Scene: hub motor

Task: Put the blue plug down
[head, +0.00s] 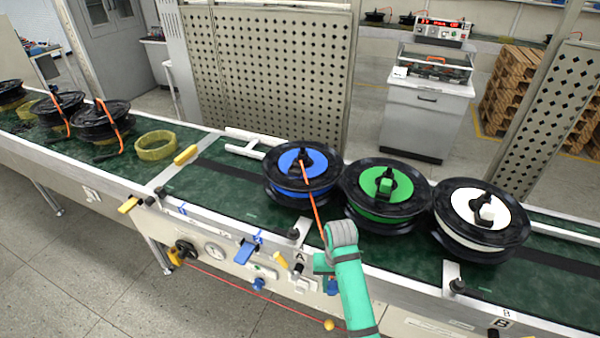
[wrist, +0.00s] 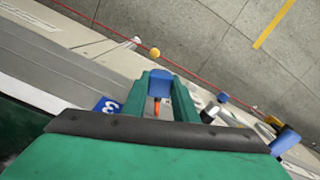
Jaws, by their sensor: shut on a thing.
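My gripper (head: 324,268) is in front of the conveyor's front panel, below the blue reel (head: 285,172). In the wrist view its two green fingers (wrist: 160,98) are shut on the blue plug (wrist: 160,84). An orange piece shows just under the plug between the fingers. In the head view the blue plug (head: 333,287) shows only in small part by my gripper, and my arm hides the rest. An orange cable (head: 314,212) runs from the blue reel's hub down toward my gripper.
A green reel (head: 370,192) and a white reel (head: 465,215) stand right of the blue one. The panel carries a blue handle (head: 245,251), a blue knob (head: 258,284) and a gauge (head: 215,251). A red line with a yellow ball (head: 329,324) runs along the front. Floor in front is clear.

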